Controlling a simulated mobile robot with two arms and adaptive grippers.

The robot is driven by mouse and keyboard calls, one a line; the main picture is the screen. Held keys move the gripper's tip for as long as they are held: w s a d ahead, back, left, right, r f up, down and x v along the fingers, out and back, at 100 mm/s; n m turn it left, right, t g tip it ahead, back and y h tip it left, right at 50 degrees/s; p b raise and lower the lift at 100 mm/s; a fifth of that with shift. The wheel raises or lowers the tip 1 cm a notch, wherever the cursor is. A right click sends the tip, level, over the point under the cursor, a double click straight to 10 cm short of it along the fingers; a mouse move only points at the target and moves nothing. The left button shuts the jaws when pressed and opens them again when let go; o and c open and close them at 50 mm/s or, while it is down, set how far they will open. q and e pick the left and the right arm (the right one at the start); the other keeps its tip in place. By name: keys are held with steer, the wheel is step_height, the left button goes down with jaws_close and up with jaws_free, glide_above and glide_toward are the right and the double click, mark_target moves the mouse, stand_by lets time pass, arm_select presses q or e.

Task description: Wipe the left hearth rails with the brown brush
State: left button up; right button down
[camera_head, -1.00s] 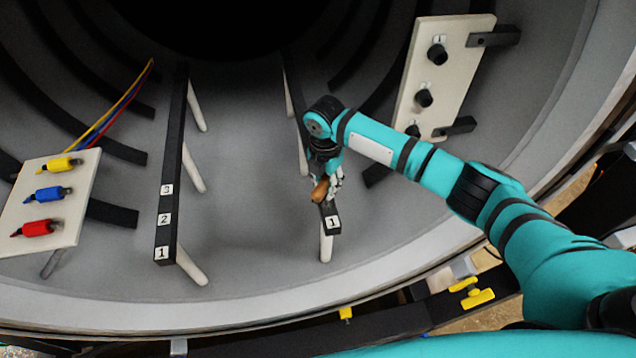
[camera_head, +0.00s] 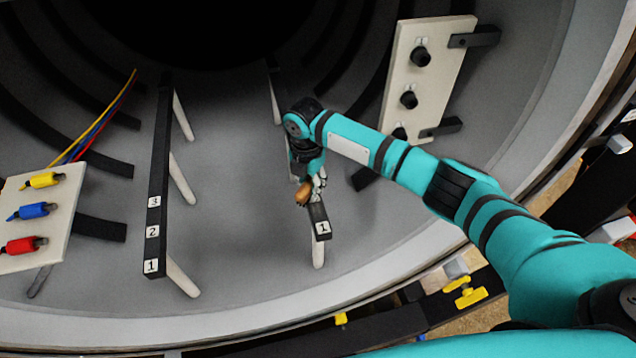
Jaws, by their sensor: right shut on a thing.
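The left hearth rail (camera_head: 160,180) is a long black bar on pale posts, with white labels 1, 2 and 3 near its front end. My right gripper (camera_head: 312,188) is shut on the brown brush (camera_head: 303,193), of which a rounded brown part shows. Gripper and brush are over the right hearth rail (camera_head: 319,219), just behind its label 1. I cannot tell whether the brush touches that rail. My right arm hides much of the right rail. My left gripper is not in view.
A white panel (camera_head: 40,220) with yellow, blue and red connectors and cables stands at left. A white panel (camera_head: 428,75) with black knobs stands at right. The furnace floor (camera_head: 235,180) between the rails is clear. The round furnace rim (camera_head: 230,325) crosses the front.

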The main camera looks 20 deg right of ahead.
steer(key=shift+a, duration=0.75)
steer(key=shift+w+d+f+b, duration=0.1)
steer(key=shift+w+f+b, duration=0.05)
steer(key=shift+w+b, duration=0.65)
steer(key=shift+d, duration=0.15)
steer(key=shift+d+r+p, duration=0.2)
steer(key=shift+d+p, duration=0.35)
steer(key=shift+d, duration=0.1)
steer(key=shift+d+p, duration=0.4)
steer(key=shift+d, duration=0.85)
steer(key=shift+w+a+f+b, duration=0.15)
steer(key=shift+w+b, duration=0.15)
steer(key=shift+b, duration=0.25)
steer(key=shift+w+b, duration=0.45)
steer(key=shift+w, duration=0.05)
steer(key=shift+a, duration=0.45)
steer(key=a+b, duration=0.1)
steer(key=w+a+b, duration=0.1)
steer(key=a, duration=0.1)
steer(key=shift+w, duration=0.3)
steer(key=shift+d+r+p, duration=0.2)
steer(key=shift+d+p, duration=0.25)
steer(key=shift+d, duration=0.3)
steer(key=d+p, duration=0.1)
steer(key=d, duration=0.1)
steer(key=shift+d, duration=0.3)
